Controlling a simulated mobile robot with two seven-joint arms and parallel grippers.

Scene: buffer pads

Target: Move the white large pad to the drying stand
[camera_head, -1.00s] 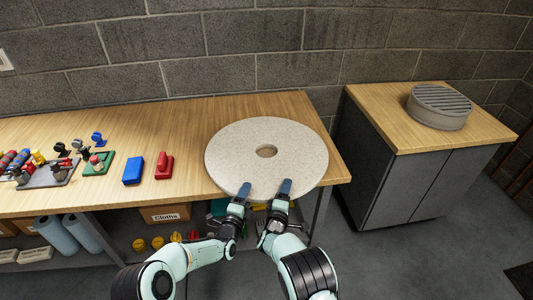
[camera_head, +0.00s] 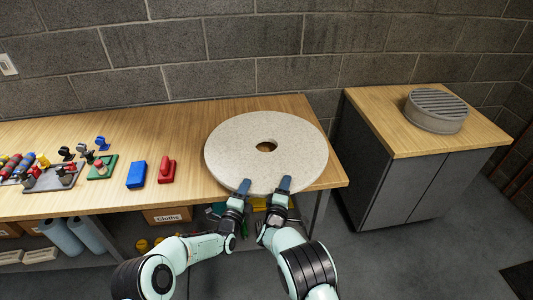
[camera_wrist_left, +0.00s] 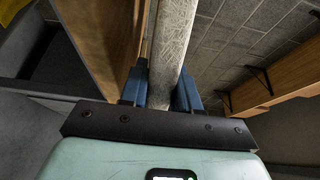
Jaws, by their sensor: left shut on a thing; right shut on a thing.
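The white large pad (camera_head: 230,145) is a speckled off-white disc with a round centre hole, at the right end of the wooden bench. Both my grippers hold its near edge. My left gripper (camera_head: 242,187) is shut on the rim, and my right gripper (camera_head: 284,184) is shut on it just to the right. In the left wrist view the pad's edge (camera_wrist_left: 172,45) sits between the blue fingers (camera_wrist_left: 160,88), with a gap between pad and bench top. The drying stand (camera_head: 437,112), a round grey slatted drum, stands on the cabinet at the right.
The wooden bench (camera_head: 205,197) carries a blue block (camera_head: 136,174), a red handled tool (camera_head: 167,170) and small racks at the left. A floor gap separates it from the wood-topped cabinet (camera_head: 390,125). A brick wall (camera_head: 300,45) stands behind.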

